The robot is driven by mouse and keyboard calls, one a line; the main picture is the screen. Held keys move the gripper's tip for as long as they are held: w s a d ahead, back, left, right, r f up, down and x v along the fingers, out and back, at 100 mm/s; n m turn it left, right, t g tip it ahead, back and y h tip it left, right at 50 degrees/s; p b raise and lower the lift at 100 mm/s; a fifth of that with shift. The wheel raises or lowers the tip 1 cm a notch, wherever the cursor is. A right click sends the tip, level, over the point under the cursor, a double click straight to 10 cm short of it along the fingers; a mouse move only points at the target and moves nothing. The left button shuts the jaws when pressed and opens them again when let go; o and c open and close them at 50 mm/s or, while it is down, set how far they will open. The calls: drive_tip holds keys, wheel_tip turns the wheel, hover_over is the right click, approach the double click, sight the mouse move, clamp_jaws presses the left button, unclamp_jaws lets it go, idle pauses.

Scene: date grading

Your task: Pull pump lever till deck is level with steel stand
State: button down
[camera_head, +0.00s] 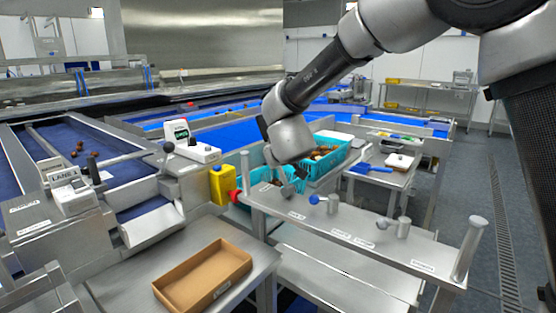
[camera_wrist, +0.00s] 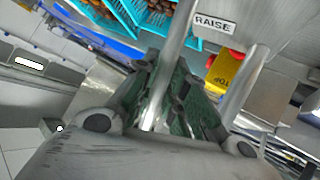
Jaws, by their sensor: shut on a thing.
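My gripper (camera_head: 283,180) hangs over the left end of a labelled steel top (camera_head: 350,243) with upright posts. In the wrist view my gripper (camera_wrist: 172,102) has its dark green-grey fingers closed around a slanting bright steel rod, seemingly the pump lever (camera_wrist: 178,42). A RAISE label (camera_wrist: 215,23) lies beside the rod. In the head view the wrist mostly hides the lever. A lower steel surface (camera_head: 345,292) lies under the labelled top. A steel stand-like table (camera_head: 245,278) is at the lower left. I cannot tell for certain which surface is the deck, or whether it is level.
A cardboard tray (camera_head: 203,275) sits on the lower-left table. A yellow container (camera_head: 222,186) with a red part stands left of my gripper. Turquoise crates (camera_head: 330,165) are behind. A blue-knobbed handle (camera_head: 320,200) and a steel post (camera_head: 468,250) stand on the labelled top.

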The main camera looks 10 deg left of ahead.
drive_tip(key=shift+s+a+r, duration=0.1)
drive_tip(key=shift+a, duration=0.1)
drive_tip(key=shift+s+d+t+y, duration=0.3)
drive_tip(key=shift+d+t+y, duration=0.1)
drive_tip(key=shift+d, duration=0.1)
drive_tip(key=shift+s+d+r+m+y, duration=0.15)
drive_tip(key=shift+d+r+m+y, duration=0.15)
drive_tip(key=shift+m, duration=0.1)
drive_tip(key=shift+f+t, duration=0.1)
drive_tip(key=shift+t, duration=0.2)
